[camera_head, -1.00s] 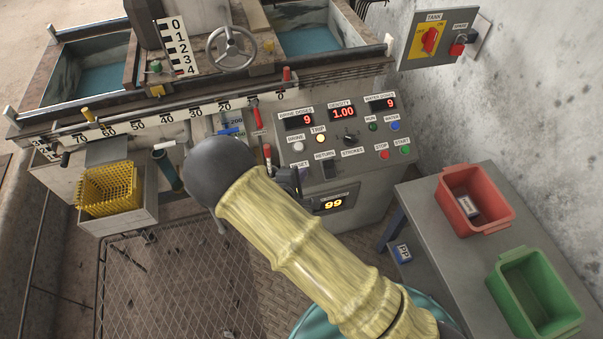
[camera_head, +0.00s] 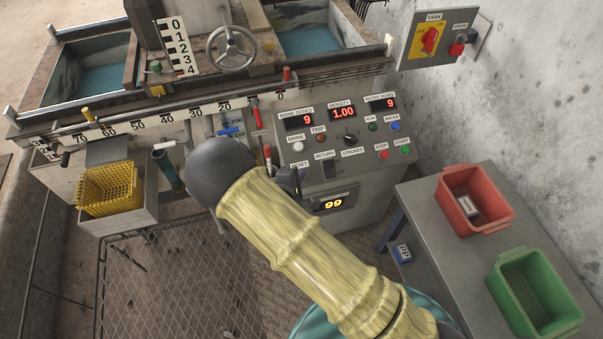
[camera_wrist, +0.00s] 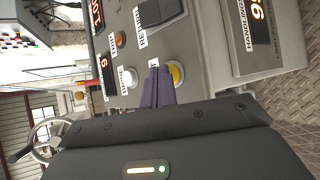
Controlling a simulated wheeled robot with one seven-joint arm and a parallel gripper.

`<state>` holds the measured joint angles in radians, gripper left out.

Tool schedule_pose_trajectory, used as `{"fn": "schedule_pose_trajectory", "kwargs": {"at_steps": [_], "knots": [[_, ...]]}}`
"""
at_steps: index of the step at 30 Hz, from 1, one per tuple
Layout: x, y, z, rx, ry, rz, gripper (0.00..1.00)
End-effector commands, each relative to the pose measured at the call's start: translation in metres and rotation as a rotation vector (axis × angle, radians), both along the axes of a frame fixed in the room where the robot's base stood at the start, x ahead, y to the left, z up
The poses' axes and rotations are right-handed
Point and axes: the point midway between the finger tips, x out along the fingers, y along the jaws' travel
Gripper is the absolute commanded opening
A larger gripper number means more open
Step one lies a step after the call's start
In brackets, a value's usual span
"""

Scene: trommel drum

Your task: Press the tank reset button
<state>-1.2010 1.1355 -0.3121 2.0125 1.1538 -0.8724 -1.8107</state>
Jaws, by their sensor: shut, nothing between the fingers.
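A yellow round button (camera_wrist: 177,73) shows in the wrist view, partly behind my fingertips. A label beside it is mostly covered in that view. In the head view the RESET label (camera_head: 300,166) shows on the control panel (camera_head: 350,165), but the button below it is hidden behind my arm. My gripper (camera_wrist: 158,85) is shut and empty, with its purple fingertips at the edge of the yellow button. I cannot tell whether they touch it. The TRIP lamp (camera_head: 321,138) looks dark reddish and unlit.
Beside my gripper are the white BRINE button (camera_wrist: 128,77) and the dark RETURN switch (camera_head: 328,169). Red STOP (camera_head: 384,155) and green START (camera_head: 405,150) buttons sit farther right. A side table (camera_head: 430,215) holds a red bin (camera_head: 490,222) and a green bin (camera_head: 510,290).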

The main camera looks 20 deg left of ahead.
Motion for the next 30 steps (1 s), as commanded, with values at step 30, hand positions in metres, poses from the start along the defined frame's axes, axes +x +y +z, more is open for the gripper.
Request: {"fn": "schedule_pose_trajectory", "kwargs": {"at_steps": [30], "knots": [[-0.011,-0.007,0.028,-0.002,0.0,0.001,0.0]]}}
